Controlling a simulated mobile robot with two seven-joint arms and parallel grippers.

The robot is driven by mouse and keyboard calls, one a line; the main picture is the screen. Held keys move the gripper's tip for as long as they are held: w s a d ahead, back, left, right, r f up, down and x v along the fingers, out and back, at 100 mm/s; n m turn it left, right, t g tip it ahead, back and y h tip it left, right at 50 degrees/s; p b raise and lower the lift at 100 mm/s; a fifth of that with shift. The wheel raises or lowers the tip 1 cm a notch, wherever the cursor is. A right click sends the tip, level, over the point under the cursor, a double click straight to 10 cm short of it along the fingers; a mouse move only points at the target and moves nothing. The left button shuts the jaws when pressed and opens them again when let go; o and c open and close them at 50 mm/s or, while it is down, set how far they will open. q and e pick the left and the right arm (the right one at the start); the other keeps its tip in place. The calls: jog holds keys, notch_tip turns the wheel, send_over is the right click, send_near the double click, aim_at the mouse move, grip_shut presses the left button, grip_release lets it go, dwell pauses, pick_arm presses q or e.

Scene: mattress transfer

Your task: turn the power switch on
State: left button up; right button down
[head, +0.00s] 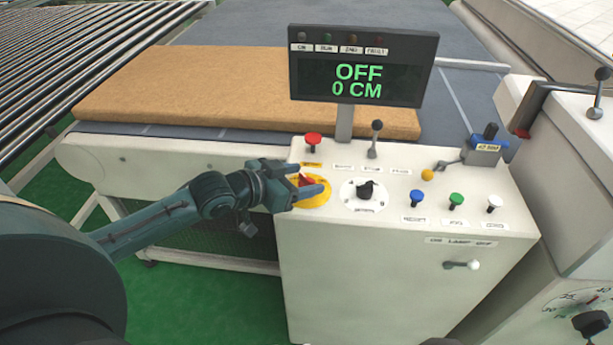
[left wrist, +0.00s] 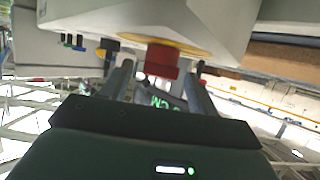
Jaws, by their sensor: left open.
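The power switch is a red knob (head: 306,181) on a yellow disc (head: 316,199) at the left of the white control panel's top. My left gripper (head: 319,179) is open, with its two fingers on either side of the red knob and part of the knob hidden by them. In the left wrist view the red knob (left wrist: 162,60) shows between the two fingertips (left wrist: 157,72), in front of the yellow disc (left wrist: 190,47). I cannot tell whether the fingers touch it. The display (head: 362,72) above the panel reads OFF and 0 CM. My right gripper is not in view.
A red button (head: 313,139), a lever (head: 375,138), a black dial (head: 366,189) and blue, green and white buttons (head: 456,200) stand close by on the panel. A brown mattress (head: 190,85) lies behind on the conveyor. Green floor is free at the lower left.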

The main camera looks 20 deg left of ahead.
pick_arm(q)
jog(key=shift+x, duration=0.9)
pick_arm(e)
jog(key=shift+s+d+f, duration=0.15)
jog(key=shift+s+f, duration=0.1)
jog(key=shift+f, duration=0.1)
pick_arm(q)
jog(key=shift+c, duration=0.2)
